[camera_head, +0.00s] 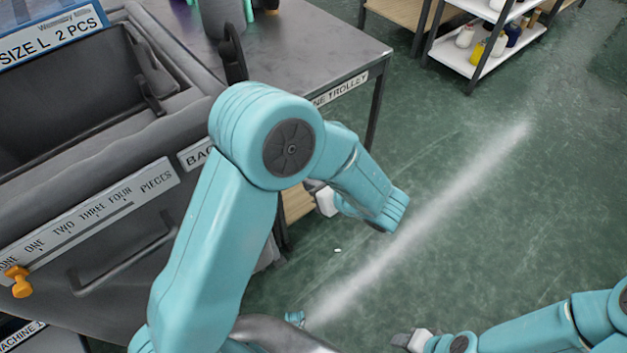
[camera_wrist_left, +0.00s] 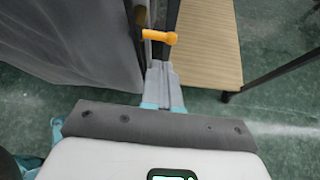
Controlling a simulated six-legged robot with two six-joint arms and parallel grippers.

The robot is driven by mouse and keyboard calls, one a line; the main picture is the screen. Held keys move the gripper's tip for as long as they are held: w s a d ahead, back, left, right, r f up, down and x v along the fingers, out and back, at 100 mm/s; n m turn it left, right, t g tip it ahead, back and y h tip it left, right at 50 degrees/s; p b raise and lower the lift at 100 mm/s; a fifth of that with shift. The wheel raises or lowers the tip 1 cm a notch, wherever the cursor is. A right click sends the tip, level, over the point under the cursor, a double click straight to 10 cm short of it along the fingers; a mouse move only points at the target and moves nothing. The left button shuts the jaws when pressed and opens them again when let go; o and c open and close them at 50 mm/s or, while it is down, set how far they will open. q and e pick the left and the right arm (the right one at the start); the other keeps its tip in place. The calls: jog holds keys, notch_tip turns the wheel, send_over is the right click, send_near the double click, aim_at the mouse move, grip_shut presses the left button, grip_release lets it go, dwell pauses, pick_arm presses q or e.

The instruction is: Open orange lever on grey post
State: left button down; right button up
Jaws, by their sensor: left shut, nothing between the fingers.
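The orange lever (camera_wrist_left: 159,36) shows in the left wrist view, lying crosswise on a dark upright post between a grey cloth-like side and a wooden shelf. My left gripper (camera_wrist_left: 160,68) is shut and empty, its grey fingertips just below the lever in that view; I cannot tell if they touch. In the head view my left arm hides its fingers and the lever; only a pale part of the hand shows. My right gripper (camera_head: 400,339) is at the lower edge of the head view, away from the machine; its jaws are too small to read.
A grey machine with a label strip (camera_head: 95,215) and a small orange knob (camera_head: 18,281) stands at left. Behind it is a trolley table (camera_head: 320,45). A white shelf (camera_head: 500,50) with bottles stands at the back. The green floor (camera_head: 500,210) at right is clear.

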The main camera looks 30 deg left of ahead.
pick_arm(q)
jog(key=b+x, duration=0.1)
jog(key=x, duration=0.9)
jog(key=shift+a+f, duration=0.15)
jog(key=shift+a, duration=0.2)
